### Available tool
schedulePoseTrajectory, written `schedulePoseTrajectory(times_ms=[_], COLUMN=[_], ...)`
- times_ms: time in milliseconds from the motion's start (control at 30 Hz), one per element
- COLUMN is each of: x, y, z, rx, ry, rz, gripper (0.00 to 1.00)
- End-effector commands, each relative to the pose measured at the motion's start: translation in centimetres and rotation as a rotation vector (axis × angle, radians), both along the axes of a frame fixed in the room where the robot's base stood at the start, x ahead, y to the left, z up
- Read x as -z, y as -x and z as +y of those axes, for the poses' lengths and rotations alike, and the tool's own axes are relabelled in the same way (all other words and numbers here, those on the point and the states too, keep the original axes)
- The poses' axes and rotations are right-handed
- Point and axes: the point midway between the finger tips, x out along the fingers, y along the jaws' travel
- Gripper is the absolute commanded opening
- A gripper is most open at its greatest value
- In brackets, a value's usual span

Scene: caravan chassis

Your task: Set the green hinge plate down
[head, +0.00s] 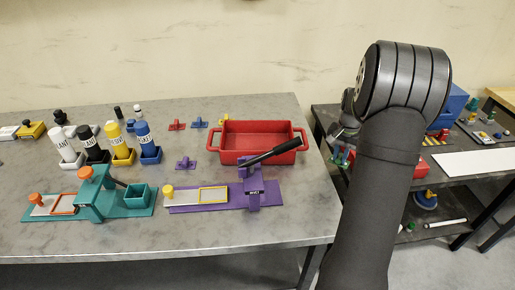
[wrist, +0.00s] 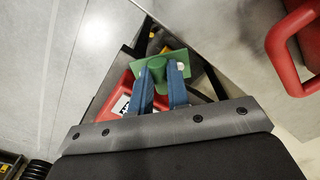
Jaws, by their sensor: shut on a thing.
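My gripper (wrist: 160,88) has blue fingers shut on the green hinge plate (wrist: 178,70). The plate has a flat green base and a rounded green knob, and the fingers sit on either side of the knob. In the head view my gripper (head: 346,128) is mostly hidden behind my dark arm, off the right end of the grey table. I cannot make out the plate clearly there.
The red tray (head: 226,157) stands near the table's right end; its handle shows in the wrist view (wrist: 283,42). Small red (head: 177,125), blue (head: 199,122) and purple (head: 185,164) plates lie left of it. A purple lever fixture (head: 215,205) stands in front. Bottles stand further left.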

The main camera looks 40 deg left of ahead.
Motion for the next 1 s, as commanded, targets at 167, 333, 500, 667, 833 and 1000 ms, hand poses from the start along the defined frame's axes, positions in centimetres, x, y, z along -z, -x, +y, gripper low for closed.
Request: schedulePoseTrajectory(times_ms=[167, 333, 500, 667, 833, 1000], x=[5.3, 8.6, 10.8, 12.1, 13.1, 11.9], y=[0.1, 0.9, 2.0, 2.8, 3.6, 2.8], z=[-8.3, -13.5, -16.9, -19.0, -20.7, -18.9], rx=[0.043, 0.065, 0.079, 0.088, 0.091, 0.052], ry=[0.002, 0.0, 0.0, 0.0, 0.0, 0.0], rz=[0.007, 0.004, 0.002, 0.002, 0.002, -0.003], gripper=[0.0, 0.0, 0.0, 0.0, 0.0, 0.0])
